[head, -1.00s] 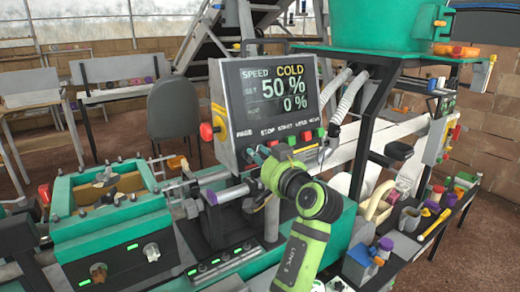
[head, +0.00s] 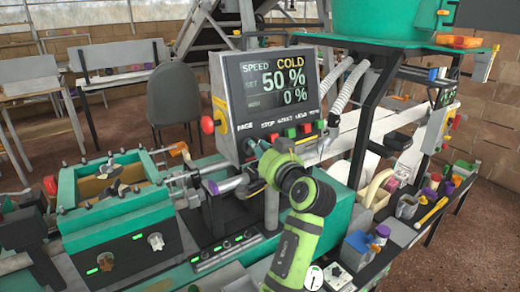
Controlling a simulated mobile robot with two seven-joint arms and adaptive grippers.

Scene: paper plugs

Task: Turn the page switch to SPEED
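The control box (head: 234,115) carries a screen (head: 276,84) reading SPEED, COLD, 50 % and 0 %. Below the screen is a row of labels, with PAGE (head: 244,131) at its left end. The page switch itself cannot be made out; the gripper covers that spot. The fingers are small and dark, so I cannot tell if they are open or touching the switch. My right gripper is not in view.
A red button (head: 207,125) sticks out from the box's left side. Red and green buttons (head: 289,132) line its lower front, right of my gripper. Grey hoses (head: 345,92) hang close on the right. The green machine unit (head: 115,222) stands at lower left.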

